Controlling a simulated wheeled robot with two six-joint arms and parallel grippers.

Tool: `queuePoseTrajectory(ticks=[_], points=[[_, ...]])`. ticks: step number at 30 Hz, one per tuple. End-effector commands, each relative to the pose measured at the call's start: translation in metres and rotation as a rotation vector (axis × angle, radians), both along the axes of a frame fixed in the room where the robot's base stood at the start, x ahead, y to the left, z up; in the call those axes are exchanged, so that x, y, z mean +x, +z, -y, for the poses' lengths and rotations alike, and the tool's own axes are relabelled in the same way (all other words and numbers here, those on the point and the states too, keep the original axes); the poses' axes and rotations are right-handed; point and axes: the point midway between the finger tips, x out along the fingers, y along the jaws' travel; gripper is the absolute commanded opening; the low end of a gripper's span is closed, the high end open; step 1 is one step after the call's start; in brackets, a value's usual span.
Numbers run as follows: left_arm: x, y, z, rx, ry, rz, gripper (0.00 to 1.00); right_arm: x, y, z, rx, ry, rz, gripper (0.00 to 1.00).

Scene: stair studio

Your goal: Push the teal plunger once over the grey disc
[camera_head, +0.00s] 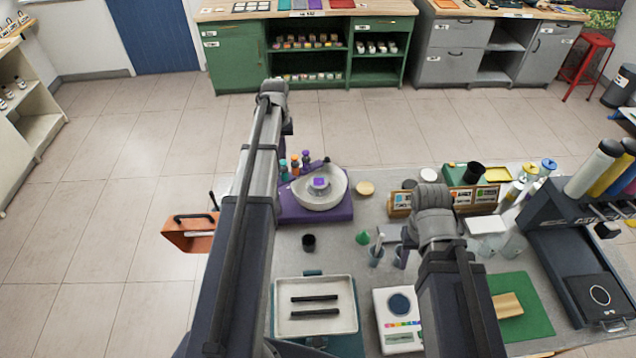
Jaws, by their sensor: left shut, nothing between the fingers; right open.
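A round blue-grey disc (398,304) lies on a white device at the front of the table. My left gripper (288,129) hangs from the arm's far end, beyond the small bottles in the picture; it is shut and empty, its fingers barely showing. My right gripper (406,239) is open near the table's middle, mostly hidden by its own arm.
A pale bowl (334,200) sits on a purple base (290,214). A white tray (344,326) holds two black bars. A dark cup (309,243) and a green cone (363,238) stand between. A green mat (535,318) and a rack of tubes (598,168) are at right.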

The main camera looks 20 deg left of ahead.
Motion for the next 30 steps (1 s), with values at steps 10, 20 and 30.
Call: queuePoseTrajectory(ticks=[10,20,30], points=[[0.000,0.003,0.000,0.000,0.000,0.000,0.00,0.000,0.003,0.000,0.000,0.000,0.000,0.50],[0.000,0.033,0.000,0.000,0.000,0.000,0.00,0.000,0.033,0.000,0.000,0.000,0.000,0.50],[0.000,0.061,0.000,0.000,0.000,0.000,0.00,0.000,0.061,0.000,0.000,0.000,0.000,0.50]])
